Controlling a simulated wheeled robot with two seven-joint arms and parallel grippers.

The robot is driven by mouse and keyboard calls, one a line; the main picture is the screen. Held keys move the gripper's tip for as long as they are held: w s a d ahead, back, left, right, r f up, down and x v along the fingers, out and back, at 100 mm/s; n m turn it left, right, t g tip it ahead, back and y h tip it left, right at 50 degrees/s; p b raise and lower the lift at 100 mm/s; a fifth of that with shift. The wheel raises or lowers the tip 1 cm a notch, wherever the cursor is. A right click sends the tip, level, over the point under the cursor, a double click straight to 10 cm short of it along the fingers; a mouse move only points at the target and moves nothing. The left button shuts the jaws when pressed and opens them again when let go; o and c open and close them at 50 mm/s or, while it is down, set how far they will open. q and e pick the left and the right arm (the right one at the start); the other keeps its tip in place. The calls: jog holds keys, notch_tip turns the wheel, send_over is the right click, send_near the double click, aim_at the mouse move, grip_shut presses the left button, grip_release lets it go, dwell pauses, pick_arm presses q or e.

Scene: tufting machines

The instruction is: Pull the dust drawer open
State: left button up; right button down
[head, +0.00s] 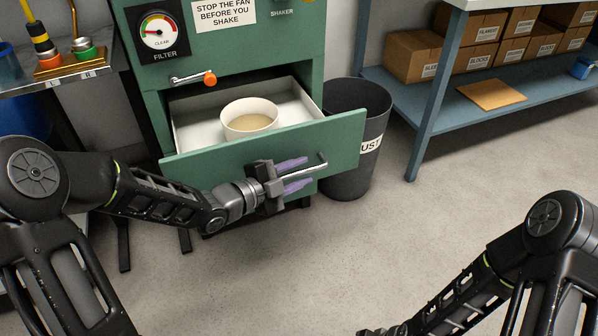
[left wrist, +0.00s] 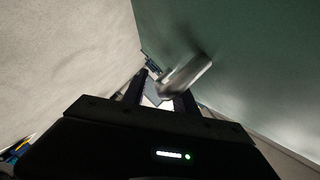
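The dust drawer (head: 195,158) is a pale tray with a green front, and it stands well out of the green machine. A white bowl (head: 249,128) with beige contents sits inside it. The metal bar handle (head: 318,168) is on the drawer front; it also shows in the left wrist view (left wrist: 190,74). My left gripper (head: 298,175) is at the handle, with its purple-padded fingers above and below the bar. The fingers look apart, with gaps beside the bar. In the left wrist view the gripper (left wrist: 160,95) is partly dark.
A dark dust bin (head: 350,188) stands close to the drawer's right side. A crank with an orange knob (head: 210,78) is above the drawer, below the filter gauge (head: 158,30). A blue shelf (head: 430,95) with cardboard boxes is at the right. The floor in front is clear.

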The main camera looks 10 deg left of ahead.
pick_arm(q)
jog(key=shift+s+a+r, duration=0.15)
jog(key=shift+s+a, duration=0.25)
jog(key=p+v, duration=0.2)
jog(key=v, duration=0.4)
jog(key=shift+s+a, duration=0.2)
jog(key=shift+s, duration=0.1)
